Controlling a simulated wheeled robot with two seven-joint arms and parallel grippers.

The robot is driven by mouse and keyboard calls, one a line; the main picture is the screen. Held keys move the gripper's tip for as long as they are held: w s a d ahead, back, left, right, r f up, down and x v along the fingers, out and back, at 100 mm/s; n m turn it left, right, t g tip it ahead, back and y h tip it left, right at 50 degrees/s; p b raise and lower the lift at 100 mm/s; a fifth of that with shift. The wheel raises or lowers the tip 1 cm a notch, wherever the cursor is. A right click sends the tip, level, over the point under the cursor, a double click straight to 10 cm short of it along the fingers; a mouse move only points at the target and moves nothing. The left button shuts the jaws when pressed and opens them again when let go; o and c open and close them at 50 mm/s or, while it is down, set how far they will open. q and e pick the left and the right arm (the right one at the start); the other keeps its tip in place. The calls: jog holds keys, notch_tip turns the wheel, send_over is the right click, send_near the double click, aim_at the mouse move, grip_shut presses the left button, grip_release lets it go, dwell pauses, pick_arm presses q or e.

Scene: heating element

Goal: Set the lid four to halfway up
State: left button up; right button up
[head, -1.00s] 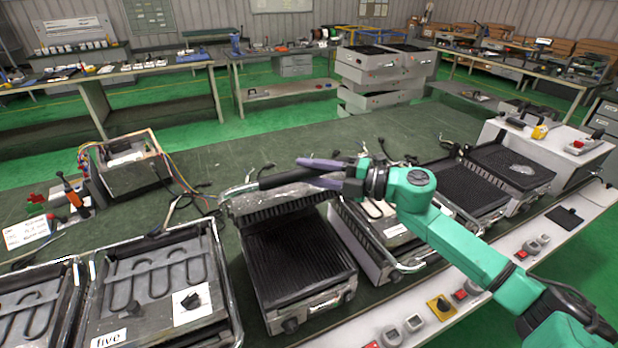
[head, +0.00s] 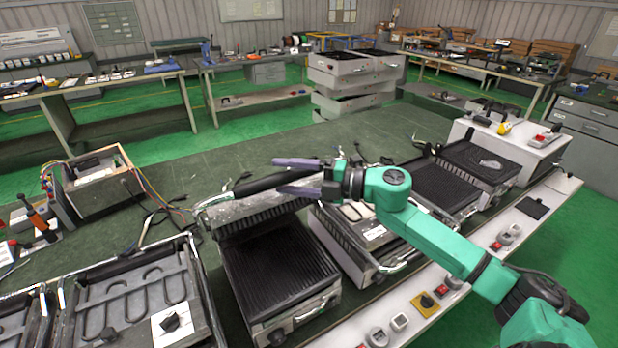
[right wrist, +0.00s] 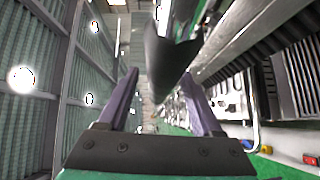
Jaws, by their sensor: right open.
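A grill (head: 283,262) with a ribbed black plate stands in the middle of the bench in the head view. Its lid (head: 255,212) is tilted partly up at the back, with a black bar handle (head: 250,188) along its upper edge. No name label shows on this grill. My right gripper (head: 283,177) is open, with its purple fingers on either side of the handle. In the right wrist view the dark handle (right wrist: 168,60) runs between the spread fingers (right wrist: 160,75); contact cannot be told. My left gripper is out of view.
An open grill with heating coils (head: 130,290) stands to the left. Another unit (head: 365,235) is under my right arm, with further grills (head: 445,185) beyond. A wired box (head: 98,180) sits at the back left. Switches (head: 425,303) line the front ledge.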

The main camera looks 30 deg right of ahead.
jog(key=b+v, duration=0.5)
jog(key=v, duration=0.9)
